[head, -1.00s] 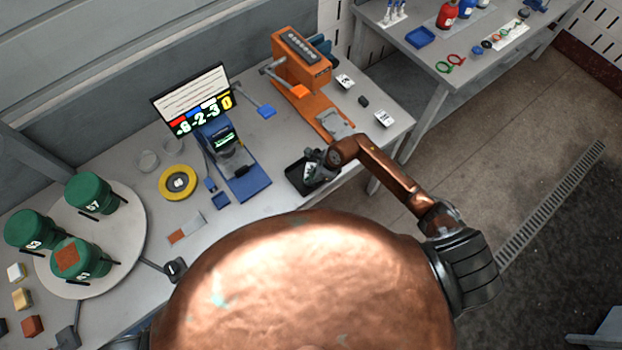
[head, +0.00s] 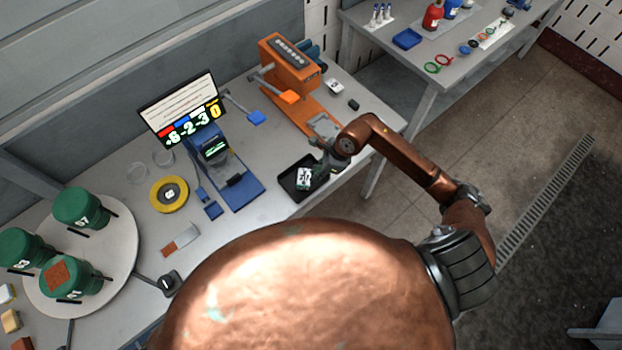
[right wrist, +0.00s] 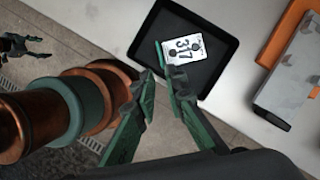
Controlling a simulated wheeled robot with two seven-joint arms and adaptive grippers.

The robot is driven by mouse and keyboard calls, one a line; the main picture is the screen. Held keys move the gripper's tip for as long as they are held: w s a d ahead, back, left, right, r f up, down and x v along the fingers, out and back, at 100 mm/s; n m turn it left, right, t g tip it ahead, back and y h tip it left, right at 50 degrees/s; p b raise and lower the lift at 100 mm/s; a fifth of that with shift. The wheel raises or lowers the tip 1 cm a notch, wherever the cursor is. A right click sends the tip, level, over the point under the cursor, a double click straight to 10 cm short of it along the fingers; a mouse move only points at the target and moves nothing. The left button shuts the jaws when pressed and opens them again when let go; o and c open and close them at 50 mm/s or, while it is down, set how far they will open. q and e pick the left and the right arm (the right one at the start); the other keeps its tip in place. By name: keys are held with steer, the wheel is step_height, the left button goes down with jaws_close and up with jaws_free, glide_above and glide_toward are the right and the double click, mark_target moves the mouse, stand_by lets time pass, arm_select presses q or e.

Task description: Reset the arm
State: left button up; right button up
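My right gripper (head: 326,166) is at the right edge of a small black tray (head: 289,186), at the end of my copper arm. In the right wrist view its green fingers (right wrist: 161,76) are apart with nothing between them. A white card marked 317 (right wrist: 183,48) lies in the black tray (right wrist: 222,82), just beyond the fingertips; the card also shows in the head view (head: 304,177). My left gripper (right wrist: 28,46) shows small at the left of the right wrist view, fingers spread and empty. It is not seen in the head view.
Left of the tray stand a blue device (head: 238,190) with a screen (head: 182,107), a yellow ring (head: 155,195) and a round plate (head: 128,235) with green canisters. An orange device (head: 290,68) stands behind. A second table (head: 400,70) is at the back right. Open floor lies right.

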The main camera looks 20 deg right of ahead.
steer(key=shift+s+d+r, duration=0.1)
steer(key=shift+d+r, duration=0.05)
steer(key=shift+r, duration=0.25)
